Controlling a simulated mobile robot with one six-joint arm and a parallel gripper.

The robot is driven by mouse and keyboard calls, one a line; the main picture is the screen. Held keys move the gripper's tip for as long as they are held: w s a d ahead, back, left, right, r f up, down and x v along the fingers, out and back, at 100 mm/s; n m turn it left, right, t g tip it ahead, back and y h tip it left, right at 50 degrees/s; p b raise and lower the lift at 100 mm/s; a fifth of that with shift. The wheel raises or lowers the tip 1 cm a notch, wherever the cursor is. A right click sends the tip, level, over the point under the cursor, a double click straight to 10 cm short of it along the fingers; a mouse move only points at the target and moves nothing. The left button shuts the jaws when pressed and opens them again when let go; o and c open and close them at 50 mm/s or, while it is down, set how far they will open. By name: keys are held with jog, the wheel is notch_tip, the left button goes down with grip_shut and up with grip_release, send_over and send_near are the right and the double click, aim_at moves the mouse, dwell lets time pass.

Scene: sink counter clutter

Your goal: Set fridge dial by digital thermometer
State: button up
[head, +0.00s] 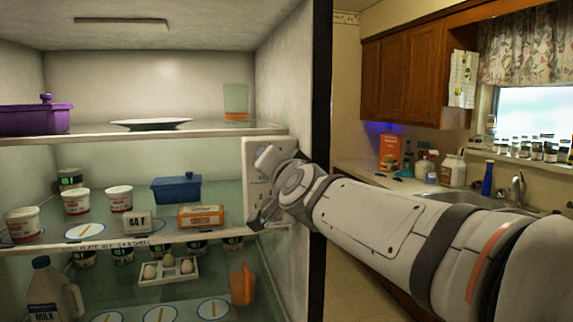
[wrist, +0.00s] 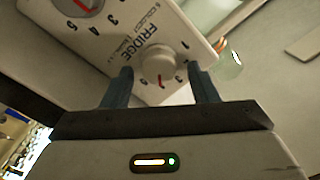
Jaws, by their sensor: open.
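The white dial panel (head: 256,208) is on the fridge's right inner wall, partly hidden by my gripper (head: 262,186). In the wrist view it appears upside down, with the word FRIDGE beside a pale round dial (wrist: 159,64) ringed by numbers. A second dial (wrist: 80,4) with a red mark is cut off at the top edge. My gripper (wrist: 161,72) is open, its fingers on either side of the pale dial; contact cannot be told. The digital thermometer (head: 138,222) stands on the middle shelf and appears to read 44 F.
The middle shelf also holds white tubs (head: 76,201), a blue container (head: 177,189) and an orange box (head: 201,216). Below are an egg tray (head: 168,270) and a milk jug (head: 50,289). A purple pot (head: 36,118) and white plate (head: 151,124) sit above.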

jog(key=p+v, duration=0.1)
jog(key=v, duration=0.6)
jog(key=shift+s+p, duration=0.35)
jog(key=shift+s, duration=0.05)
jog(key=shift+d, duration=0.15)
